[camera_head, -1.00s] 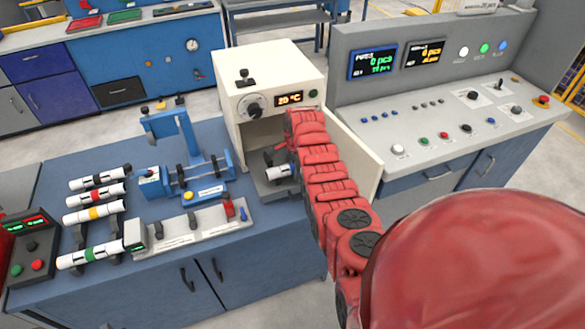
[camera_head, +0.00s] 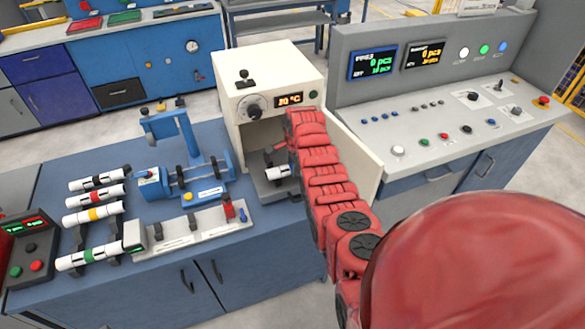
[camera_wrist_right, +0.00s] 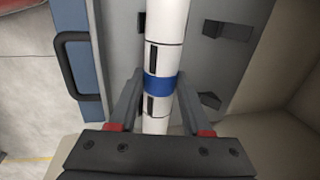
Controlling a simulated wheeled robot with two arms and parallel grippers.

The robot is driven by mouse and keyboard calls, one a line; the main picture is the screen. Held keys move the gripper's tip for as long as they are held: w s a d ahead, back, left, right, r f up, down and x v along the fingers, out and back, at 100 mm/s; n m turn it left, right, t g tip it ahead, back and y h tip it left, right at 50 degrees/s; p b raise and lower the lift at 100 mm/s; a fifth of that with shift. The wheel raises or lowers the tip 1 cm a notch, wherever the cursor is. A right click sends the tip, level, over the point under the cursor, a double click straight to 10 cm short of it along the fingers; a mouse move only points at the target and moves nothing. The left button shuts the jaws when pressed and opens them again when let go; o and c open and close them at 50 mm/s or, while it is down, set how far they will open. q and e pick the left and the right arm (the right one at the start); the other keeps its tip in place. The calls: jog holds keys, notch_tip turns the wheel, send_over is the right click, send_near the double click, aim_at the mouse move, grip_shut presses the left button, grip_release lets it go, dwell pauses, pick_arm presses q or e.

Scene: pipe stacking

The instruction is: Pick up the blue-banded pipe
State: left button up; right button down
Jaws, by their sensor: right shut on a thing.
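The blue-banded pipe (camera_wrist_right: 160,86) is white with dark marks, and its blue band shows between the fingers in the right wrist view. My right gripper (camera_wrist_right: 160,78) is shut on it at the band. In the head view a short white end of the pipe (camera_head: 277,174) shows inside the cream oven (camera_head: 250,77). The rest of it is hidden behind my red right arm and gripper. My right gripper (camera_head: 281,158) reaches into the open oven and is mostly hidden there. My left gripper is not in view.
The oven's open door (camera_head: 358,158) stands right beside my arm. Left of the oven are a blue clamp fixture (camera_head: 190,175), a grey holder rail (camera_head: 190,235) and a rack of several banded pipes (camera_head: 93,212). A grey control console (camera_head: 440,115) stands at right.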

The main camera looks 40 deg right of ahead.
notch_tip(320, 180, up, 3)
jog(key=shift+f+b, duration=0.1)
jog(key=shift+b, duration=0.95)
jog(key=s+a, duration=0.2)
jog(key=s, duration=0.1)
jog(key=s+a, duration=0.1)
jog(key=shift+s+r, duration=0.25)
jog(key=shift+r, duration=0.1)
jog(key=s+a+r+p, duration=0.1)
jog(key=s+a+p, duration=0.5)
jog(key=p, duration=0.5)
jog(key=shift+s, duration=1.35)
